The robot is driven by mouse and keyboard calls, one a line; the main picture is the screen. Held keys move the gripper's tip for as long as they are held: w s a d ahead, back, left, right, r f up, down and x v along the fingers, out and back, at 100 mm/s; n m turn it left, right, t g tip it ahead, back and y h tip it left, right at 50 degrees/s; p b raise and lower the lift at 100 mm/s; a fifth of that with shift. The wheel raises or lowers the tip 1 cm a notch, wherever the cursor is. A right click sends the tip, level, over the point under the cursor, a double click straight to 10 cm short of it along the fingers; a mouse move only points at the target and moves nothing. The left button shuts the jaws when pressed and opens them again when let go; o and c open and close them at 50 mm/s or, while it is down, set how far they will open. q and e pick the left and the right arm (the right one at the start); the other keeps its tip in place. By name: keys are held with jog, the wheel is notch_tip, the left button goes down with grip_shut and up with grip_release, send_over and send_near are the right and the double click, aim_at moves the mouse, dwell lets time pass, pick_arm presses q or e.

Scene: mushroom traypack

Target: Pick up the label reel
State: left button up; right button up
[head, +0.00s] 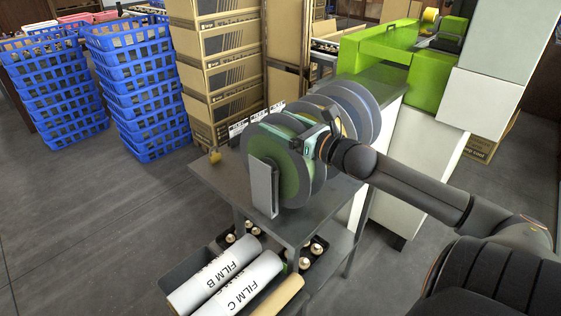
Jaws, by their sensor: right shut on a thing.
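The label reel (287,178), with grey round flanges and a green core, stands upright on a grey metal table. My right gripper (312,143), coming in from the right, is shut on the label reel near its upper right side. Its fingertips are partly hidden among the flanges. Another large grey reel (352,100) stands upright just behind it. A grey upright plate (263,187) stands in front of the reel and hides part of its face. My left gripper is not in view.
Stacked blue crates (140,85) and cardboard boxes (215,75) stand behind on the left. A green and white machine (385,45) stands close behind the reels. The floor at left is clear.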

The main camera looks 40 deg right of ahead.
grip_shut()
jog(key=shift+r, duration=0.15)
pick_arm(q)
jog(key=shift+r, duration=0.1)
pick_arm(e)
jog(key=shift+r, duration=0.55)
pick_arm(q)
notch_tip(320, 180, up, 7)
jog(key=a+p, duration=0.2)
jog(key=p, duration=0.6)
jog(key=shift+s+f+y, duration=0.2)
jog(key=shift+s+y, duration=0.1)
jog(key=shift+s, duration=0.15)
pick_arm(e)
notch_tip(320, 180, up, 17)
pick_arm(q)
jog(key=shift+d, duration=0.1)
pick_arm(e)
jog(key=shift+s+f, duration=0.1)
